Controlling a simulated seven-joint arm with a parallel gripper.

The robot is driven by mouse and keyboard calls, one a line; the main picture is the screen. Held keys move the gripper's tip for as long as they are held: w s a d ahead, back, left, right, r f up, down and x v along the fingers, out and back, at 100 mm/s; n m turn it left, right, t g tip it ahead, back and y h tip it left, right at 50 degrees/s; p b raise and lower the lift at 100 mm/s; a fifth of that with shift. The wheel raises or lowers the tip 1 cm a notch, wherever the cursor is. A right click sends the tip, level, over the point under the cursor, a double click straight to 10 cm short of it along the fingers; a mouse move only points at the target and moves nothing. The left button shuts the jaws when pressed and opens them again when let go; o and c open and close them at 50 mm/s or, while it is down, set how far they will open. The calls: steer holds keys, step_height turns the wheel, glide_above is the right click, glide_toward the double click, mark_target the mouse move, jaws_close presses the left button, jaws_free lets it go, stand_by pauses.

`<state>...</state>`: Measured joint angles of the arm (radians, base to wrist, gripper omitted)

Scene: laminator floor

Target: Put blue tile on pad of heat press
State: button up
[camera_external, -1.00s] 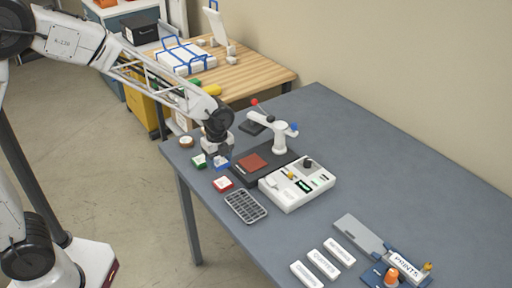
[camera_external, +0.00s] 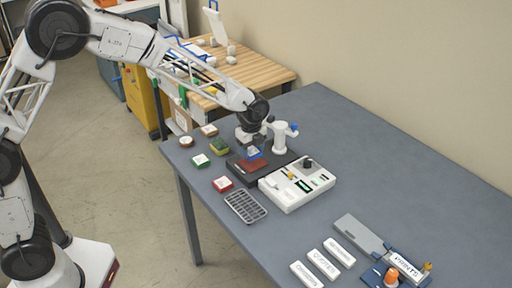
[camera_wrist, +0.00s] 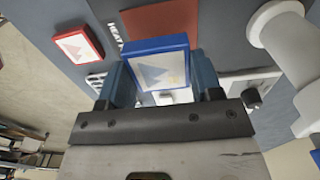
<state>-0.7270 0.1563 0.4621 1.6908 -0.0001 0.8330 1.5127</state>
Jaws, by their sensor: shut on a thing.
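The blue tile (camera_wrist: 158,66), a blue-rimmed block with a pale picture face, is between the fingers of my gripper (camera_wrist: 160,85) in the wrist view. The external view shows the blue tile (camera_external: 254,152) at my gripper (camera_external: 254,147), over the heat press. The gripper is shut on the tile. The red-brown pad (camera_external: 252,165) of the heat press (camera_external: 236,169) lies below; part of it is hidden by tile and gripper. The pad also shows beyond the tile in the wrist view (camera_wrist: 160,22). I cannot tell whether tile and pad touch.
The press's white arm post (camera_external: 280,138) stands close right of my gripper. A white control box (camera_external: 296,186) is in front right. Red (camera_external: 223,183), green (camera_external: 200,161) and other tiles lie left. A grey tray (camera_external: 246,206) lies in front.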

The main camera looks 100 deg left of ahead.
mark_target(252, 150)
steer(key=shift+w+a, duration=0.15)
steer(key=shift+w, duration=0.05)
steer(key=shift+f, duration=1.75)
steer(key=shift+f, duration=0.15)
steer(key=o, duration=1)
steer(key=shift+c, duration=0.2)
step_height(252, 150, up, 12)
steer(key=shift+r, duration=0.15)
